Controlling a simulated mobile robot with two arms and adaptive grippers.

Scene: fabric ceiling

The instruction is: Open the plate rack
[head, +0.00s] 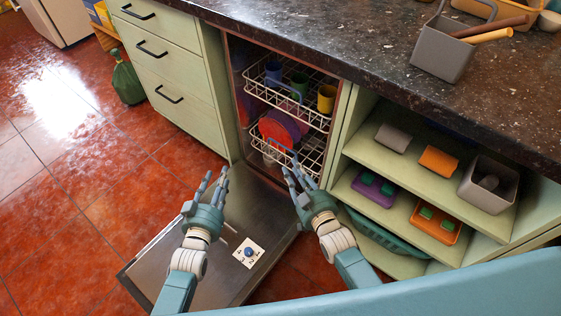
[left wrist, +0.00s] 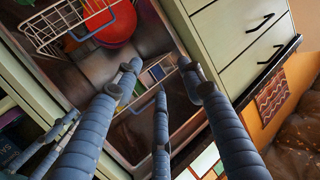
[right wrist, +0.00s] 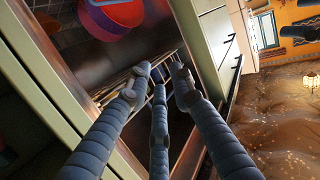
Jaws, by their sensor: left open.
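The dishwasher stands open with its grey door (head: 165,262) folded down. The lower wire plate rack (head: 313,150) is inside, holding red and purple round dishes (head: 280,128). The upper wire rack (head: 262,88) holds coloured cups. My left gripper (head: 217,178) is open and empty above the door, left of the rack's front. My right gripper (head: 294,176) has its fingers parted close to the lower rack's front; I cannot tell whether they touch it. In the right wrist view, wire bars (right wrist: 128,78) show beside and behind the fingertips. The left wrist view shows a red dish (left wrist: 118,24).
Drawers (head: 165,55) stand left of the dishwasher. Open shelves (head: 400,150) with boxes and trays are on the right. A dark counter (head: 345,50) overhangs above, with a grey utensil holder (head: 440,52).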

